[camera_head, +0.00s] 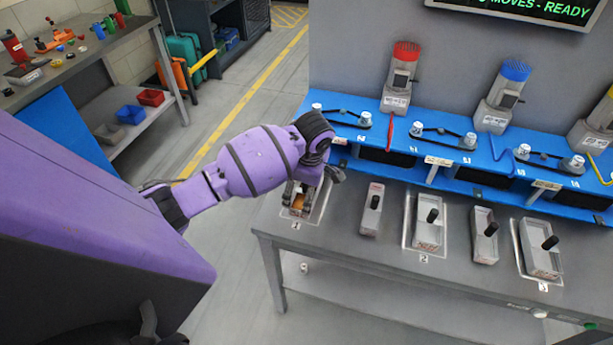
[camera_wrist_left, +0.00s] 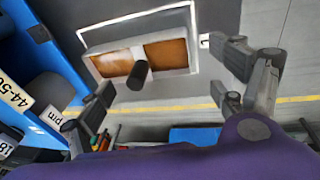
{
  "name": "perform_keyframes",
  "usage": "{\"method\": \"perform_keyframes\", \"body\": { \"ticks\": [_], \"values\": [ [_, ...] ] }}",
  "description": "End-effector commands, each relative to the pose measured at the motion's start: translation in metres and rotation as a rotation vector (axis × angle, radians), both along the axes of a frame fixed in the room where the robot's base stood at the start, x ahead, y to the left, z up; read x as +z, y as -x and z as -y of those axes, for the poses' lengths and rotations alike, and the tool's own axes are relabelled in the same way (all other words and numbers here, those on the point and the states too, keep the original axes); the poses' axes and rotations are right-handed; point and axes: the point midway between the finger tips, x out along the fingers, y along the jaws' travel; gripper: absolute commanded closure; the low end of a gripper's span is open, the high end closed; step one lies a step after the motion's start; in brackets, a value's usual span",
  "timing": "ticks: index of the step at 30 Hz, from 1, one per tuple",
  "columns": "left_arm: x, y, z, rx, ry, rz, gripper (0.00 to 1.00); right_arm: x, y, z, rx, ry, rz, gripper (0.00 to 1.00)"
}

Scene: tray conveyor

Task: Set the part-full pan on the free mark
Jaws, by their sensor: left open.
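My left gripper (camera_head: 318,182) is over the left end of the grey table, above a pan (camera_head: 297,203) with orange-brown contents. The left wrist view shows this pan (camera_wrist_left: 112,50) with two brown-filled sections and a black knob (camera_wrist_left: 137,75). It lies within a white-outlined mark (camera_wrist_left: 135,17). My left gripper (camera_wrist_left: 163,68) is open, its fingers apart on either side of the pan, not closed on the knob. Other grey pans with black knobs stand on mark 2 (camera_head: 427,224), on mark 3 (camera_head: 541,252), and between marks (camera_head: 371,208) (camera_head: 484,236). My right gripper is not in view.
A blue rail (camera_head: 470,165) with small silver-topped fittings runs behind the pans. Dispensers with red (camera_head: 402,75), blue (camera_head: 508,95) and yellow tops stand above it. Bare table (camera_head: 340,235) lies in front of the pans. A workbench (camera_head: 75,60) stands at left.

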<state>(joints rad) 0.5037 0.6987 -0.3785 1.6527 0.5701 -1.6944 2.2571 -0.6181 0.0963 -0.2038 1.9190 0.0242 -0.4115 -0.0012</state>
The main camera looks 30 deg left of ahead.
Motion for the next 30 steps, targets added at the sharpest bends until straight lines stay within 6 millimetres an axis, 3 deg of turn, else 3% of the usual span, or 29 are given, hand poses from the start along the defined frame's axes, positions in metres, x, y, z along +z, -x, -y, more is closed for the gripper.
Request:
{"method": "perform_keyframes", "body": {
  "ticks": [6, 12, 30],
  "values": [
    [0.048, 0.005, 0.009, -0.001, 0.002, 0.005, 0.13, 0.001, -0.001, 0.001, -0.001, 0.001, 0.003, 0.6],
    [0.073, 0.009, 0.014, -0.001, 0.001, 0.002, 0.13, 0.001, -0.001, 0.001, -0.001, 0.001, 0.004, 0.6],
    [0.08, 0.01, 0.014, 0.0, 0.0, 0.001, 0.13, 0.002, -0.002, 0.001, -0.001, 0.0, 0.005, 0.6]
  ]
}}
